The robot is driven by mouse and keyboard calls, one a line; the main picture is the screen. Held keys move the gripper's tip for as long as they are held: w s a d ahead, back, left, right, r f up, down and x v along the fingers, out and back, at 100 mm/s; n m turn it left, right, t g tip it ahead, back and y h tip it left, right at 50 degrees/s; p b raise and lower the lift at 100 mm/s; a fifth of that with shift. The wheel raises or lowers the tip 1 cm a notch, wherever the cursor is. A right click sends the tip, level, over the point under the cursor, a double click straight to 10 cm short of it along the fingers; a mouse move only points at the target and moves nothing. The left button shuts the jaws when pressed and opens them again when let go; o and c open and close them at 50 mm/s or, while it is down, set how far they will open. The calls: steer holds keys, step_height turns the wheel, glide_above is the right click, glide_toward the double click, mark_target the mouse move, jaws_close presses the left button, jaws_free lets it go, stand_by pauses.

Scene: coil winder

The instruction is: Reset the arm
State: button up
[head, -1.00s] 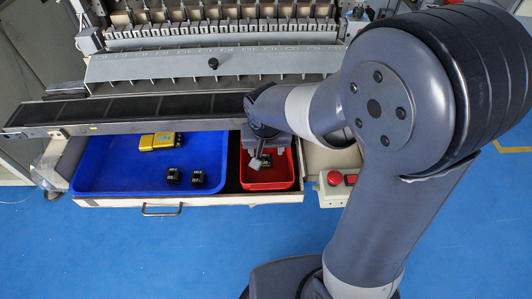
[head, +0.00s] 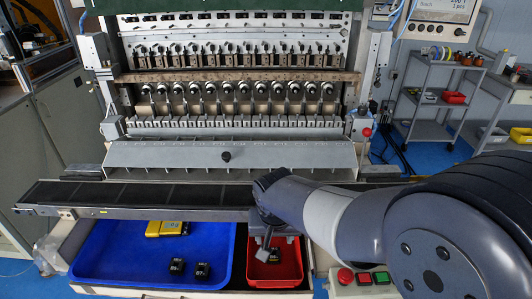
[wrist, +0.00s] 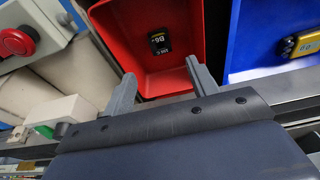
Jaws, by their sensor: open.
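My gripper (head: 265,240) is over the red tray (head: 288,272) at the front of the machine. In the wrist view my gripper (wrist: 158,88) has its two fingers spread apart with nothing between them. In the head view this part (head: 274,256) is partly hidden by my gripper. My arm reaches in from the right side of the head view.
A conveyor (head: 130,195) runs behind the trays, below the coil winder (head: 240,95). A red button (head: 345,276) is on the right.

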mark_target(274, 253)
steer(key=b+x, duration=0.1)
steer(key=x, duration=1)
steer(key=shift+f, duration=0.1)
steer(key=shift+w+v, duration=0.2)
steer(key=shift+v, duration=0.7)
steer(key=shift+r, duration=0.5)
steer(key=shift+f, duration=0.1)
